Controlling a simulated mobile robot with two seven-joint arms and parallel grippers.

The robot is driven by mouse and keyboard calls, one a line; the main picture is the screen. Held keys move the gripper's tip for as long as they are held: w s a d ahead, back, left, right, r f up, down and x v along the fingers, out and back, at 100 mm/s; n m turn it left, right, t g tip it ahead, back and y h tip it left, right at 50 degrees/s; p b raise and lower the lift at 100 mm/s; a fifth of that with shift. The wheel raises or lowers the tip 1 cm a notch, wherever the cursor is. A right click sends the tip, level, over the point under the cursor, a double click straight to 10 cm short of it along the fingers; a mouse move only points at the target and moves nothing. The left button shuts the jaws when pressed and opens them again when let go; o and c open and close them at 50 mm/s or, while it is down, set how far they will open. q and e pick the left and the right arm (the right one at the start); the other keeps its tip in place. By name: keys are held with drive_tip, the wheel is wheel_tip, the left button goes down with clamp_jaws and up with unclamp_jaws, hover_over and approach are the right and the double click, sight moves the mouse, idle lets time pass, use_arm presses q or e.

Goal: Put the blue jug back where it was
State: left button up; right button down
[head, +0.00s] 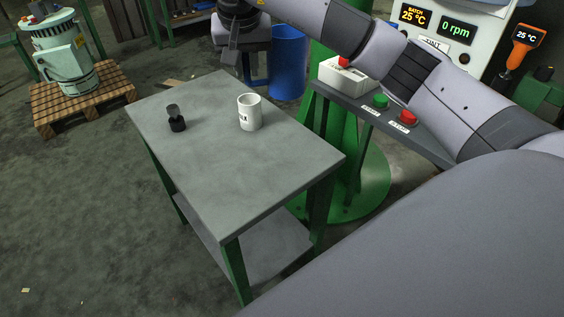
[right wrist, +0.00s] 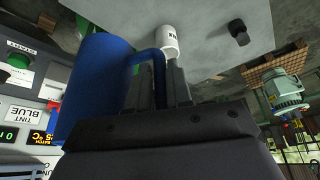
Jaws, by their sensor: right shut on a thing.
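The blue jug (head: 288,62) hangs roughly upright beyond the grey table's far right edge, in front of a green column. My right gripper (head: 235,55) is at its left side in the head view, shut on its handle. In the right wrist view the jug's body (right wrist: 88,95) fills the left side, and its handle reaches between the fingers of my right gripper (right wrist: 170,82). The lower fingers are partly hidden in the head view. My left gripper is not in view.
The grey table (head: 220,185) holds a white mug (head: 249,112) and a small black item (head: 176,118); its front is clear. A control shelf with green button (head: 380,101) and red button (head: 408,117) stands right. A pale green canister (head: 66,62) sits on a pallet (head: 115,85).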

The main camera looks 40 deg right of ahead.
drive_tip(key=shift+w+f, duration=0.1)
drive_tip(key=shift+f, duration=9.85)
drive_tip(key=shift+b, duration=0.3)
drive_tip(key=shift+f, duration=0.15)
drive_tip(key=c, duration=1)
unclamp_jaws()
drive_tip(key=shift+c, duration=0.2)
